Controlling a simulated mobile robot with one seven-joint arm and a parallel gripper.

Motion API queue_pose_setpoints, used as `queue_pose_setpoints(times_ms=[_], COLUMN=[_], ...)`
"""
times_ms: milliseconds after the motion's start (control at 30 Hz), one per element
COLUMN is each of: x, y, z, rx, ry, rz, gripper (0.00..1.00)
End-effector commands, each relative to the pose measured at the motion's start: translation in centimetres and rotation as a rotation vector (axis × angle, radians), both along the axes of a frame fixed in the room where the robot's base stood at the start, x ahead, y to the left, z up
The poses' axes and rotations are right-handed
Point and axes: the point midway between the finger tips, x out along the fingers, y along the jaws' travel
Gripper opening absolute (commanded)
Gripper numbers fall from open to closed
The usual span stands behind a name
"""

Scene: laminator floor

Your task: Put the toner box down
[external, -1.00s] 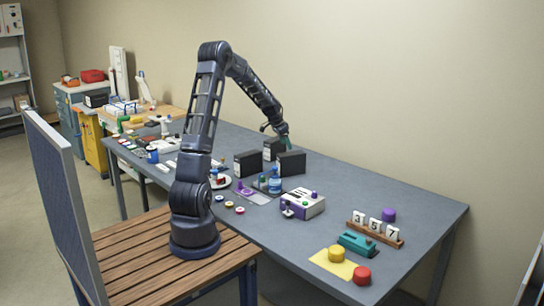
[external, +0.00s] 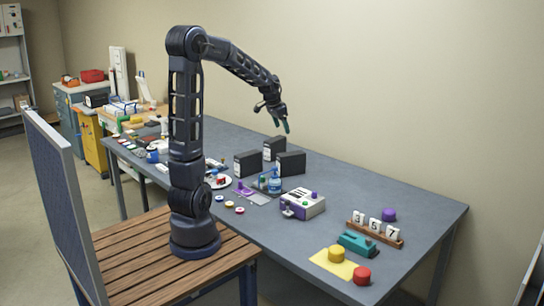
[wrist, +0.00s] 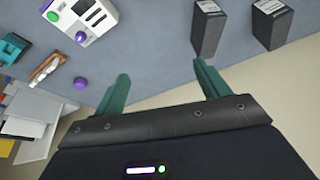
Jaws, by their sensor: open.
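Three dark boxes with pale labels stand upright on the grey table: a left one (external: 248,164), a back one (external: 273,149) and a right one (external: 291,163). I cannot tell which of them is the toner box. My gripper (external: 281,127) hangs in the air above the boxes, its green fingers apart and empty. In the wrist view the open fingers (wrist: 161,75) have nothing between them.
A white machine (external: 303,204) with a purple knob stands in front of the boxes, with a blue bottle (external: 275,181) nearby.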

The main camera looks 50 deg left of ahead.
Motion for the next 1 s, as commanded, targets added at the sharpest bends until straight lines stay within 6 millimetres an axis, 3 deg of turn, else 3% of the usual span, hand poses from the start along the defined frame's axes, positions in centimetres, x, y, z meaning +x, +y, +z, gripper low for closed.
queue_pose_setpoints(times_ms=[200,467,800,1000], x=[-6.5,-14.4,-24.5,-29.0], y=[-3.1,-5.7,-7.6,-7.9], z=[3.1,5.2,5.4,4.6], rx=[0.01,0.005,-0.022,-0.042], ry=[-0.007,-0.02,-0.042,-0.051], rz=[0.048,0.117,0.21,0.255], gripper=[0.74,0.74,0.74,0.74])
